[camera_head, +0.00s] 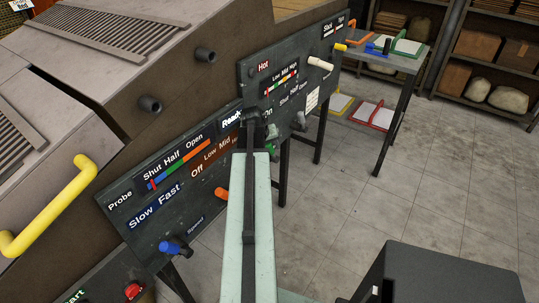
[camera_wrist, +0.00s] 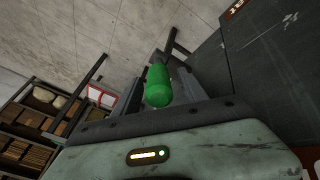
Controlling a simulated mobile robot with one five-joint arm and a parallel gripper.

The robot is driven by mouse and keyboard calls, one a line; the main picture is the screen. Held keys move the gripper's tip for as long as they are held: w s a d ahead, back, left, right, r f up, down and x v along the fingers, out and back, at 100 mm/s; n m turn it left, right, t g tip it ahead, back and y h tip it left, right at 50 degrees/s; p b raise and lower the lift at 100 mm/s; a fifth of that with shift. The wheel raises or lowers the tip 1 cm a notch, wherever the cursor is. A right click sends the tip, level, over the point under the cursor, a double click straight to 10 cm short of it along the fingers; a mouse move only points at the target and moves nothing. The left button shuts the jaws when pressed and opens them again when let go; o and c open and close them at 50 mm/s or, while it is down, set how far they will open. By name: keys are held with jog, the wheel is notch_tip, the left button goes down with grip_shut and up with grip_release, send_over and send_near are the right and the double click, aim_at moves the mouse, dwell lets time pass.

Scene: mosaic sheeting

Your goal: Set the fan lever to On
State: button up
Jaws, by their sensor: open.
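A green lever handle (camera_wrist: 158,86) stands between the two fingers of my gripper (camera_wrist: 155,82) in the wrist view. The fingers are open on either side of it; I cannot tell whether they touch it. No label beside this handle is readable in the wrist view. In the head view my gripper (camera_head: 257,122) is at the dark control panel (camera_head: 215,168), by the "On" label (camera_head: 268,112). My arm and gripper hide that part of the panel and the green handle there, so the lever's setting cannot be read.
The panel also carries a blue handle (camera_head: 175,247), an orange handle (camera_head: 222,194), a cream handle (camera_head: 320,63) and a red button (camera_head: 133,290). A yellow bar handle (camera_head: 50,205) is at left. A side table (camera_head: 395,60) and shelves (camera_head: 490,60) stand behind open floor.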

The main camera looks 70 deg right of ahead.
jog(key=shift+s+d+f, duration=0.1)
jog(key=shift+d+f, duration=0.05)
jog(key=shift+f, duration=0.05)
grip_shut()
dwell(1.2)
